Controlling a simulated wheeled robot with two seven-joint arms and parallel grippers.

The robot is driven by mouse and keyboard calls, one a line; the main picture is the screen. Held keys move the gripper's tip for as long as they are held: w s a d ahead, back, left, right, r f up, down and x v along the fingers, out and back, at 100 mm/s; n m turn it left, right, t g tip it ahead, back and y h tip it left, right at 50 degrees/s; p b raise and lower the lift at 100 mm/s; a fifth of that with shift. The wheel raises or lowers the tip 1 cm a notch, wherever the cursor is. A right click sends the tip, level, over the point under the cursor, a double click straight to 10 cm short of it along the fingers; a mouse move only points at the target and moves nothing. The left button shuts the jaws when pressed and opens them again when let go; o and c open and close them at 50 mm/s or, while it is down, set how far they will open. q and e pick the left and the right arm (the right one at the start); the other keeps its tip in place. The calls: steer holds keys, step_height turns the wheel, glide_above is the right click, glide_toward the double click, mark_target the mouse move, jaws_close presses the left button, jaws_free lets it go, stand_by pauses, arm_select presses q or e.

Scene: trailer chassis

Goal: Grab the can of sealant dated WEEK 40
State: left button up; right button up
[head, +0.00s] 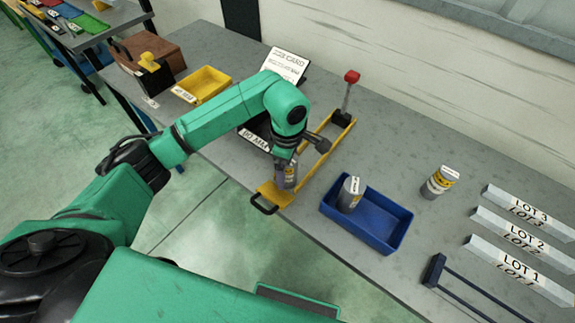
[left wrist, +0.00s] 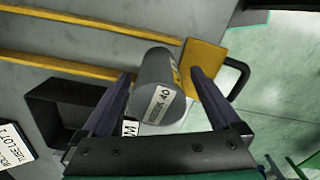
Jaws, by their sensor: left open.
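The grey can labelled WEEK 40 (left wrist: 160,95) shows in the left wrist view, its label readable on the top end. In the head view this can (head: 287,178) is partly covered by my left gripper (head: 285,162), at the near end of the yellow frame. The left wrist view shows my left gripper (left wrist: 162,77) open, with one finger on each side of the can. My right gripper is in neither view.
The yellow frame (head: 317,160) has a red-knobbed lever (head: 348,92) at its far end. A blue bin (head: 388,236) holds another can (head: 351,192). A third can (head: 440,181) stands right of it. LOT racks (head: 520,270) are at right. A yellow bin (head: 203,85) stands behind my arm.

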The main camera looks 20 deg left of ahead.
arm_select(q)
steer(key=shift+f, duration=0.1)
steer(key=shift+w, duration=0.1)
steer(key=c, duration=0.5)
jaws_close()
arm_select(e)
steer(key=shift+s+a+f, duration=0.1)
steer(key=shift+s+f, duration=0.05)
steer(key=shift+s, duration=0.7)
